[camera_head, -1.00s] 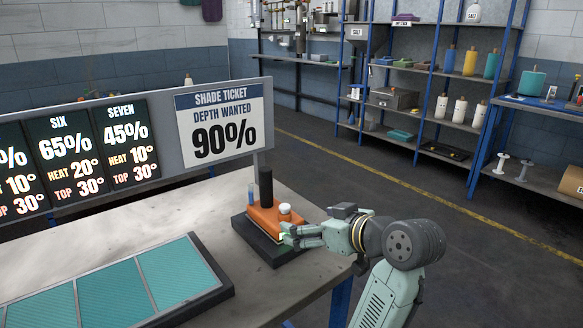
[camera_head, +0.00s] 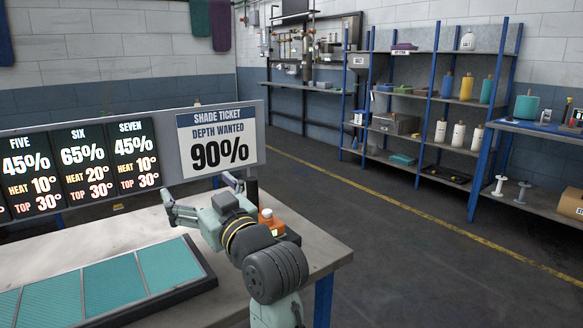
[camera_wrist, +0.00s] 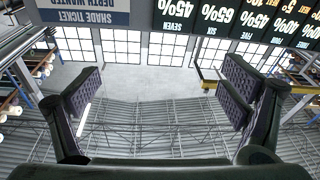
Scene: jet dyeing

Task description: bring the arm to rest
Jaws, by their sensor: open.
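My arm reaches in from the lower right in the head view, and my gripper (camera_head: 200,199) is above the table, in front of the sign board. Its fingers are spread apart with nothing between them. In the wrist view my gripper (camera_wrist: 165,98) also shows open and empty, with the ceiling, windows and an upside-down sign board behind it. The orange device (camera_head: 271,223) with a white-topped button (camera_head: 266,213) stands on the table just right of my gripper, partly hidden by my arm. A black cylinder (camera_head: 252,187) stands behind my wrist.
The sign board (camera_head: 170,150) with the 90% shade ticket (camera_head: 218,140) stands along the table's back. A tray of teal panels (camera_head: 112,283) lies at the front left of the table (camera_head: 325,252). Blue-framed shelves (camera_head: 431,100) stand across an open floor (camera_head: 400,240).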

